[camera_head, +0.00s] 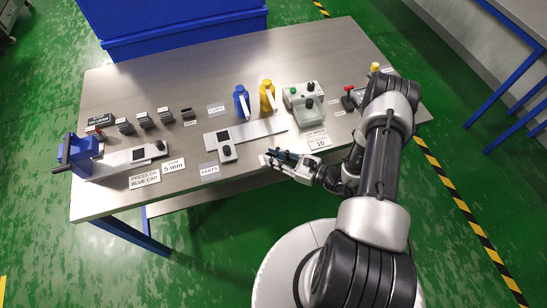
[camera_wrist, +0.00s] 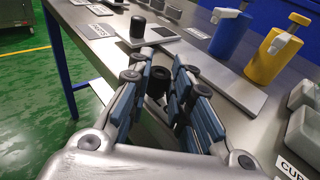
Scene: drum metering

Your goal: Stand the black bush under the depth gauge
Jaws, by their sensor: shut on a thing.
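My gripper (camera_head: 283,157) is above the front edge of the grey table, right of the PARTS label. In the wrist view, the gripper (camera_wrist: 163,72) is shut on the black bush (camera_wrist: 157,82), a dark hollow cylinder between the blue-padded fingers. The fingers hide part of the bush. In the head view I cannot make the bush out clearly. A blue bench device (camera_head: 84,155) stands at the far left beside a grey plate and a 5 mm sign (camera_head: 173,167). No readable label tells me which device is the depth gauge.
Several small black blocks (camera_head: 145,121) line the left back.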

